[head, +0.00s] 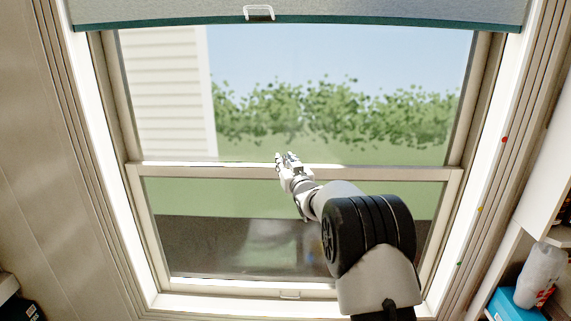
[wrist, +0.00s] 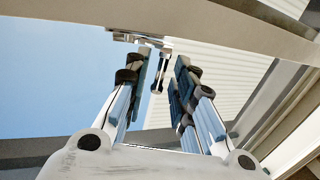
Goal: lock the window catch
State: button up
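The window catch (wrist: 160,66) shows in the wrist view as a small metal fitting on the pale window rail, with a lever that sticks out between my fingers. My gripper (wrist: 166,62) is open, with one dark-padded finger on each side of the lever. The left finger is close to the lever; I cannot tell whether it touches. A gap shows on the right side. In the head view my gripper (head: 287,157) is at the meeting rail (head: 380,172) of the window, and it hides the catch there.
A grey blind (head: 380,12) with a pull handle hangs across the window top. Another small handle (head: 290,295) is on the bottom sash rail. At the lower right, shelves hold a blue box (head: 515,305) and a pale bottle (head: 540,274). The space before the window is otherwise clear.

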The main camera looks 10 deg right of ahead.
grip_shut()
jog(key=shift+w+a+f+h+b, duration=0.1)
jog(key=shift+a+f+h+b, duration=0.1)
jog(key=shift+h+b, duration=0.5)
jog(key=m+h+p, duration=0.2)
jog(key=w+a+m+h+p, duration=0.1)
jog(key=m+h+p, duration=0.1)
jog(key=h+p, duration=0.1)
jog(key=w+m+g+h+p, duration=0.1)
jog(key=h+p, duration=0.1)
jog(key=shift+a+r+m+h+p, duration=0.3)
jog(key=shift+m+p, duration=0.1)
jog(key=shift+f+h, duration=0.1)
jog(key=shift+h, duration=0.2)
